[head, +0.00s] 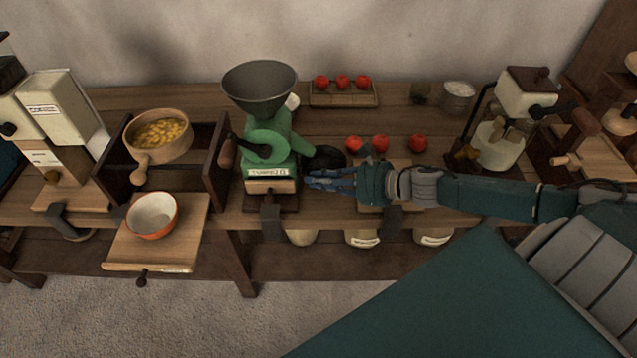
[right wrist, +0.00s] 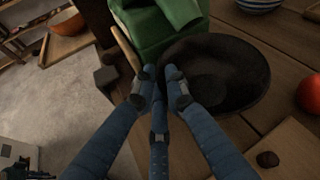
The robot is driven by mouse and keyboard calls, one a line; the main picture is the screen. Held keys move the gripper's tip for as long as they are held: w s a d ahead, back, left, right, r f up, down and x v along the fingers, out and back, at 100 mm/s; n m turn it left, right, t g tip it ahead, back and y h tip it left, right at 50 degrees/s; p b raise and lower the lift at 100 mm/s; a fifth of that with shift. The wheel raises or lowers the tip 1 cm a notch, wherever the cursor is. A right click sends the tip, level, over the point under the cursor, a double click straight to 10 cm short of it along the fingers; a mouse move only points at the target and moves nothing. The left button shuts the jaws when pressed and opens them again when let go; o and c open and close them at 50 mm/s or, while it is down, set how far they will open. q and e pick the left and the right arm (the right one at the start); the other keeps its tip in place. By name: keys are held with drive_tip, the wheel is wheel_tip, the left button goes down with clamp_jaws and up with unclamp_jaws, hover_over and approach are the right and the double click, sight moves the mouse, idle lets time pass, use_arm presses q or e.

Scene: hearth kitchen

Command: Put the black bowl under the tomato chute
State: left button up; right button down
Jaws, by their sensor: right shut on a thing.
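The black bowl (head: 326,157) stands on the table just right of the green hand-cranked mill, partly hidden behind my right gripper in the head view. In the right wrist view the bowl (right wrist: 235,75) is wide and dark, with its near rim at my fingertips. My right gripper (head: 312,181) is shut on the bowl's rim; its blue fingers also show in the right wrist view (right wrist: 163,80). My left gripper is out of view.
Red tomatoes (head: 381,143) lie behind my right arm, and more sit in a tray (head: 345,100) at the back. An orange bowl (head: 152,215) stands on a board at the left. A cream grinder (head: 499,143) stands at the right.

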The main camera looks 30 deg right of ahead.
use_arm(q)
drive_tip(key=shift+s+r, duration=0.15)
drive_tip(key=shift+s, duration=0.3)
use_arm(e)
drive_tip(key=shift+f, duration=0.7)
drive_tip(key=c, duration=1.7)
unclamp_jaws()
drive_tip(key=shift+f, duration=0.15)
drive_tip(key=shift+c, duration=0.2)
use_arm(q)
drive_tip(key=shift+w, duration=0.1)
use_arm(e)
drive_tip(key=shift+s+d, duration=0.25)
drive_tip(key=shift+s, duration=0.15)
use_arm(q)
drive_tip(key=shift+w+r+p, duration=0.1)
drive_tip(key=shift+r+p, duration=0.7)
drive_tip(key=shift+p, duration=0.2)
use_arm(e)
drive_tip(key=shift+r+v, duration=0.15)
drive_tip(key=shift+v, duration=2.65)
drive_tip(key=shift+r+v, duration=0.2)
drive_tip(key=shift+v, duration=2.6)
drive_tip(key=shift+w, duration=0.1)
